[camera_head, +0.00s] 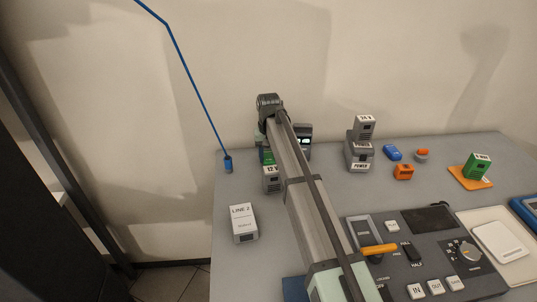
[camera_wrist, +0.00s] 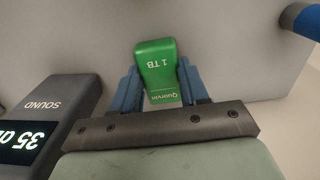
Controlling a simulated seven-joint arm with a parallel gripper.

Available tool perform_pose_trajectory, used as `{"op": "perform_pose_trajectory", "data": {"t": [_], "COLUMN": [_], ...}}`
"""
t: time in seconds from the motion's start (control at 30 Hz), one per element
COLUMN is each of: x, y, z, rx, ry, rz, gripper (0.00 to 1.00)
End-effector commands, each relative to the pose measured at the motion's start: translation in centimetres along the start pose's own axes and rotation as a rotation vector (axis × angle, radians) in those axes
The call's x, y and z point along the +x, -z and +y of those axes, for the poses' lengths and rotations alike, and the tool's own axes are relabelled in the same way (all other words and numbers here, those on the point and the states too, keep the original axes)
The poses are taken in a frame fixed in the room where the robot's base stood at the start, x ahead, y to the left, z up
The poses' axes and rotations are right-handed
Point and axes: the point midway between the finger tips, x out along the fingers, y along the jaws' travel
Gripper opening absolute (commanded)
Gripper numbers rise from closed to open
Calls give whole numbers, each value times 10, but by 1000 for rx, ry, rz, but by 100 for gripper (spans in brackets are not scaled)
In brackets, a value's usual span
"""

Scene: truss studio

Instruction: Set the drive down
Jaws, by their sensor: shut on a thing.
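The drive is a small green block marked 1 TB (camera_wrist: 158,72). In the wrist view it sits between the two blue fingers of my gripper (camera_wrist: 160,88), which is shut on it. In the head view the drive (camera_head: 268,157) shows as a green patch below my wrist, partly hidden by my arm and by a grey 12 V block (camera_head: 271,181). Grey table surface (camera_wrist: 95,35) shows around the drive in the wrist view. I cannot tell whether the drive touches the table.
A sound meter (camera_wrist: 50,120) stands close beside my gripper; it also shows in the head view (camera_head: 304,131). A blue pole base (camera_head: 228,164) and a LINE 2 box (camera_head: 243,222) stand left. A green block (camera_head: 477,166) is on an orange pad (camera_head: 459,180). A control panel (camera_head: 445,270) fills the front.

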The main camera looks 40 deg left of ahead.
Motion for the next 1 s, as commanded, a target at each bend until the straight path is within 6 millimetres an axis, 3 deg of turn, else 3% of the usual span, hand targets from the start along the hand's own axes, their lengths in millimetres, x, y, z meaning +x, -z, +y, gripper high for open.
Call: {"op": "perform_pose_trajectory", "data": {"t": [0.27, 0.6, 0.77, 1.0], "x": [0, -4, -23, -68], "y": [0, 0, 1, 1], "z": [0, 0, 0, 0], "rx": [0, 0, 0, 0], "ry": [0, 0, 0, 0], "rz": [0, 1, 1, 3], "gripper": [69, 70, 70, 70]}}
